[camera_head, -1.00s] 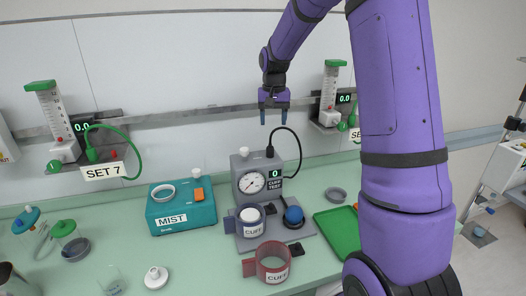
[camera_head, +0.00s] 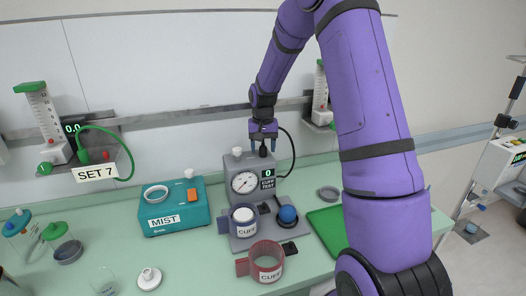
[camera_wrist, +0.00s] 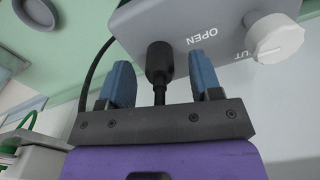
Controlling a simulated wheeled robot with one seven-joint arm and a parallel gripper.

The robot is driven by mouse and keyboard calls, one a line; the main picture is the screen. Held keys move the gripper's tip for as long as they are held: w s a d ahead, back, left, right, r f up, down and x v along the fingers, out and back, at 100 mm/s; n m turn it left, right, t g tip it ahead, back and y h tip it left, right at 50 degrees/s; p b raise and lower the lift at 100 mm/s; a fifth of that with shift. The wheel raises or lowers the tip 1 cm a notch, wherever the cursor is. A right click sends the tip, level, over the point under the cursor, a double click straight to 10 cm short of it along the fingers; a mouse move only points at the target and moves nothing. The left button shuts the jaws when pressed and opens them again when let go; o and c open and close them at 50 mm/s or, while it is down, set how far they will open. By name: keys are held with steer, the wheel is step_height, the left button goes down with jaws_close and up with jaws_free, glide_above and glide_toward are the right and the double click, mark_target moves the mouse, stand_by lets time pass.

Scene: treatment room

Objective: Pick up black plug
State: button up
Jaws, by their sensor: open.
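The black plug (camera_wrist: 160,64) stands in the top of the grey cuff test box (camera_head: 240,165), with its black cable looping off to the side. In the head view the plug (camera_head: 263,149) is upright at the box's top. My gripper (camera_head: 263,147) is directly above the box, pointing down, its two blue fingers on either side of the plug. In the wrist view my gripper (camera_wrist: 165,82) is open, and there is a gap between the plug and each finger. The box top carries the word OPEN and a white knob (camera_wrist: 275,38).
A teal MIST box (camera_head: 174,209) stands left of the cuff test box. A wall rail (camera_head: 200,117) runs behind.

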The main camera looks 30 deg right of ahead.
steer(key=shift+f, duration=0.4)
steer(key=c, duration=1)
steer(key=shift+r, duration=0.1)
